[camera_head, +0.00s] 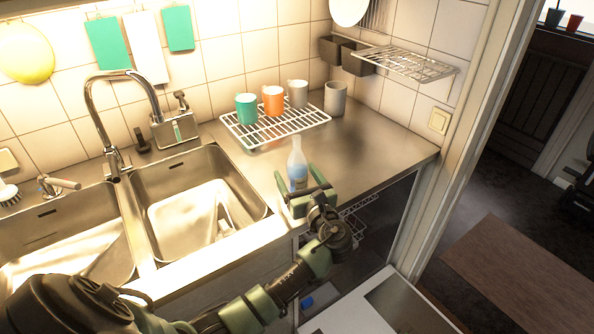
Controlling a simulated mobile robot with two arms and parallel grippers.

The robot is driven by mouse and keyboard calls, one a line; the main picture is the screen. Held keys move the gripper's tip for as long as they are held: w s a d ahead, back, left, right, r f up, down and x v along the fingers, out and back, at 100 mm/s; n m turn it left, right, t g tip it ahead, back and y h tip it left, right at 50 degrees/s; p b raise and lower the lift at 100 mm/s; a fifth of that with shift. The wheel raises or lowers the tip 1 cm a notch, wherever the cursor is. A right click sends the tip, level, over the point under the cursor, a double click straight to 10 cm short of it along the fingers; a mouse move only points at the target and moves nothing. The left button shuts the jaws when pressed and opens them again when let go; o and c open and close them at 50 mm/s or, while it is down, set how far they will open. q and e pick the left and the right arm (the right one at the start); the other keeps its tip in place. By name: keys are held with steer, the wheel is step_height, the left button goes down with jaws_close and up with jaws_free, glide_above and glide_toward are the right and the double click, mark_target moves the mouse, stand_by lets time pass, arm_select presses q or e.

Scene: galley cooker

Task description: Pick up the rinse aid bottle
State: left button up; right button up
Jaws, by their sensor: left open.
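The rinse aid bottle (297,160) is pale and translucent with a narrow neck and a blue lower part. It stands upright on the steel counter, right of the sink. My left gripper (296,184) is open at the bottle's lower part, its green fingers to the left and right of it in the picture. I cannot tell whether either finger touches the bottle. The gripper hides the bottle's base. My right gripper is out of view.
A white wire rack (252,139) with several cups stands behind the bottle. The double sink (262,208) and tall faucet (92,100) are at left. The counter (375,160) is clear to the right. An appliance door (345,318) stands open below.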

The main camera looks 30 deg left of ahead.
arm_select(q)
steer(key=shift+x, duration=1.1)
steer(key=shift+f, duration=0.1)
steer(key=c, duration=0.6)
jaws_close()
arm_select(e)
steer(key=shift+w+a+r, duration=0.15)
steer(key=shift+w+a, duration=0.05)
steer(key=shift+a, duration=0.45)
arm_select(q)
steer(key=shift+r, duration=0.4)
step_height(320, 180, up, 19)
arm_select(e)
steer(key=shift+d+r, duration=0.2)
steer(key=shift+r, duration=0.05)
